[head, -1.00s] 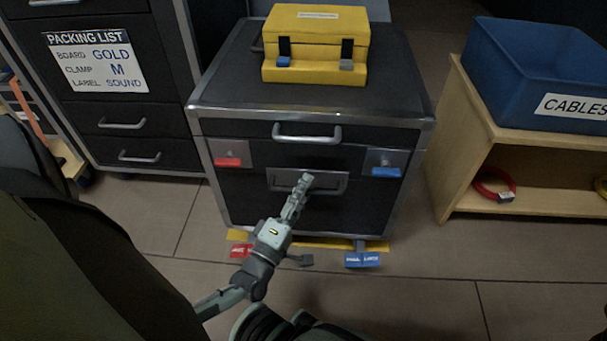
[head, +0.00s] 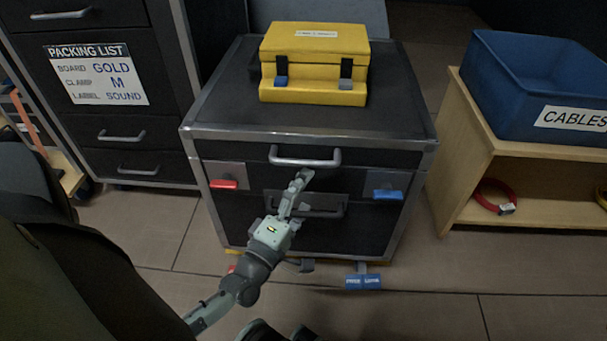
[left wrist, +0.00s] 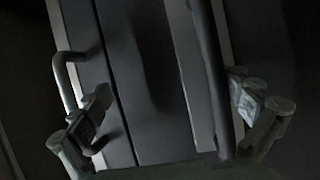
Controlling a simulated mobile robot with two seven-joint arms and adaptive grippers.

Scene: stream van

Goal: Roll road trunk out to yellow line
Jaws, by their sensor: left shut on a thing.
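The road trunk (head: 225,228) is a dark case with metal edges, standing upright in the middle of the head view. Its front has an upper handle (head: 305,161), a lower handle in a recessed plate (head: 325,211), a red latch (head: 223,185) and a blue latch (head: 388,194). My left gripper (head: 297,188) is shut on the trunk's front hardware; which handle part lies between the fingers is hard to tell. The left wrist view shows its spread fingers (left wrist: 170,110) beside handle bars. The yellow line (head: 291,258) is mostly hidden under the trunk's front edge.
A yellow case (head: 315,95) rests on the trunk. A drawer cabinet (head: 160,165) stands left, a wooden shelf (head: 455,150) with a blue cables bin (head: 500,110) right. Floor in front is clear.

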